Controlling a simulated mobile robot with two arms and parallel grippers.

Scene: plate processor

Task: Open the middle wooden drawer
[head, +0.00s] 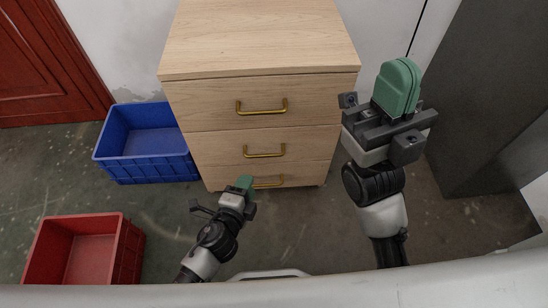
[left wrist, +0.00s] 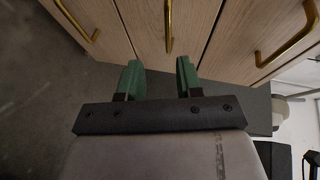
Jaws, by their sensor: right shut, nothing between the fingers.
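The wooden cabinet has three drawers, all closed. The middle drawer (head: 220,147) has a brass bar handle (head: 264,153). In the left wrist view the middle handle (left wrist: 168,28) stands ahead of the gap between my fingers, apart from them. My left gripper (head: 245,183) has green fingertips and appears low in front of the cabinet, overlapping the bottom drawer in the head view. In the left wrist view its fingers (left wrist: 159,80) are apart with nothing between them. My right gripper (head: 399,86) is raised right of the cabinet, its green fingers together and empty.
The top drawer handle (head: 262,108) is above, and the bottom drawer handle (head: 268,183) is partly hidden by my left gripper. A blue crate (head: 147,168) stands left of the cabinet and a red crate (head: 124,250) nearer at left. A dark grey cabinet (head: 490,100) is at right.

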